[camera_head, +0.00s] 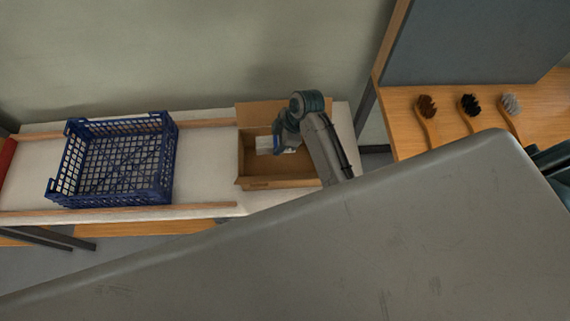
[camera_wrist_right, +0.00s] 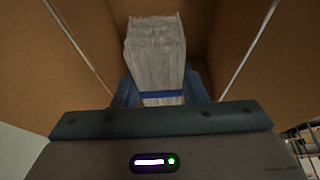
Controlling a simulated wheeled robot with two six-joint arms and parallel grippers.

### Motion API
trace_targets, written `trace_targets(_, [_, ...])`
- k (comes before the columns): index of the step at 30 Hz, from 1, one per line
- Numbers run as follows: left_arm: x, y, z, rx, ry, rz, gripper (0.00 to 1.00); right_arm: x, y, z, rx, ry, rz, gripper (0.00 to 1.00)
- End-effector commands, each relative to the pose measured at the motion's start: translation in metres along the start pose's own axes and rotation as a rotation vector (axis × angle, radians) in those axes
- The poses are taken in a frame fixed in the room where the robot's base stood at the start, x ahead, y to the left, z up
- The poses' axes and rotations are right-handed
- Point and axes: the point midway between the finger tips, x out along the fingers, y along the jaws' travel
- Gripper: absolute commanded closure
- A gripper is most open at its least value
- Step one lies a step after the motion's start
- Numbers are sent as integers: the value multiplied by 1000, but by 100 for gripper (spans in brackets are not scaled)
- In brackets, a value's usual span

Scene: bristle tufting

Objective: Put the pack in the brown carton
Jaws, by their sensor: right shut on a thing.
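The brown carton (camera_head: 255,184) stands open on the right end of the white-topped bench. My right gripper (camera_head: 277,144) reaches down into it from the right. The right gripper is shut on the pack (camera_head: 264,146), a pale bundle that shows inside the carton's outline. In the right wrist view the pack (camera_wrist_right: 155,50) is a white bristle bundle with a blue band, between the blue fingers (camera_wrist_right: 158,92). Brown carton walls (camera_wrist_right: 65,50) surround it there. I cannot tell whether the pack touches the carton's floor. My left gripper is not in view.
An empty blue crate (camera_head: 118,165) stands on the bench (camera_head: 208,165) left of the carton, with clear room between. A large grey surface (camera_head: 330,250) fills the front. Three brushes (camera_head: 468,106) lie on a wooden table (camera_head: 412,140) at the right.

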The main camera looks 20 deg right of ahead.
Motion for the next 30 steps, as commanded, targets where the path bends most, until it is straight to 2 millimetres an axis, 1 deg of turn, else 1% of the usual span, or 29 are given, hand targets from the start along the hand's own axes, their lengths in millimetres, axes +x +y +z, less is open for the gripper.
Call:
trace_targets(1, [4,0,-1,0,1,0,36,8,0,4,0,-1,-2,90])
trace_targets(5, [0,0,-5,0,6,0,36,26,-1,11,1,-2,-5,90])
trace_targets(9, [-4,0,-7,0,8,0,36,48,-1,20,1,-1,-4,90])
trace_targets(14, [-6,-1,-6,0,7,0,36,62,0,26,1,0,-2,90])
trace_targets(21, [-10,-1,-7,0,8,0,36,91,0,38,1,-1,-1,90])
trace_targets(24, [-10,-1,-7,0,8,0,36,97,0,40,-1,-1,0,90])
trace_targets(30, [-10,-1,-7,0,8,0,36,98,0,41,-1,0,1,90])
